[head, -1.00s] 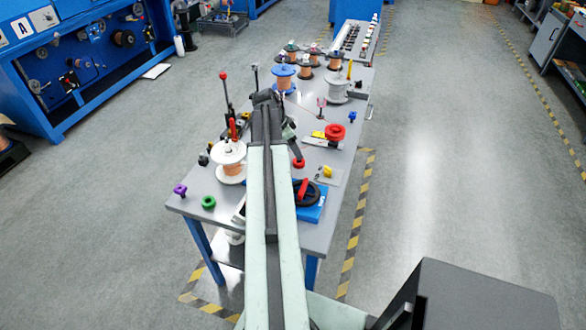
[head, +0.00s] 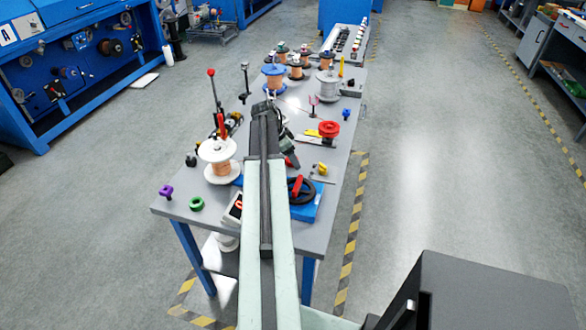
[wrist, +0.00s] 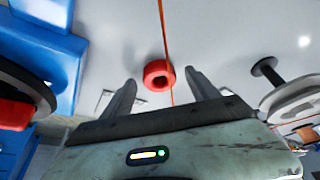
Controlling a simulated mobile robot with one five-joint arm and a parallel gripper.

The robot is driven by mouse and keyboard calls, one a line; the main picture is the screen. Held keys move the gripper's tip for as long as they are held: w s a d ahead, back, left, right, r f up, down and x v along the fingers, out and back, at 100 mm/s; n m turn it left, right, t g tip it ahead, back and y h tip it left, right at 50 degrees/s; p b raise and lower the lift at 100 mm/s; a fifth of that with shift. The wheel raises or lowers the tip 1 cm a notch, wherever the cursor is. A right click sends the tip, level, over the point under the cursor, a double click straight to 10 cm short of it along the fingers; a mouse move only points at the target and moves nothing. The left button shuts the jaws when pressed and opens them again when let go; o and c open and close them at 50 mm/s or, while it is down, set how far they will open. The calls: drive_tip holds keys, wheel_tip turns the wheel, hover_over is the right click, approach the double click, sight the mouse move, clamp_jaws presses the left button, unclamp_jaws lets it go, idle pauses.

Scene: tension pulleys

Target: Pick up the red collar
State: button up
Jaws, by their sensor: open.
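The red collar (wrist: 158,75) is a small red ring with a dark hole. In the wrist view it sits on the grey tabletop (wrist: 225,45), in the gap between the fingertips of my gripper (wrist: 160,79). The fingers are apart, one on each side of it, and I see no contact. How far the collar lies beyond the tips is hard to tell. In the head view my arm and the gripper body (head: 289,147) hide most of the collar; only a bit of red shows beside the gripper.
A thin orange line (wrist: 164,35) runs past the collar. A blue base with a black handwheel (head: 301,190) stands close by. A white spool (head: 218,158) is left of my arm, a green ring (head: 197,204) in front of it. A red wheel (head: 329,129) stands to the right.

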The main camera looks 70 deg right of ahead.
drive_tip(key=c, duration=1.4)
wheel_tip(320, 180, up, 10)
drive_tip(key=p, duration=1)
drive_tip(key=shift+c, duration=0.2)
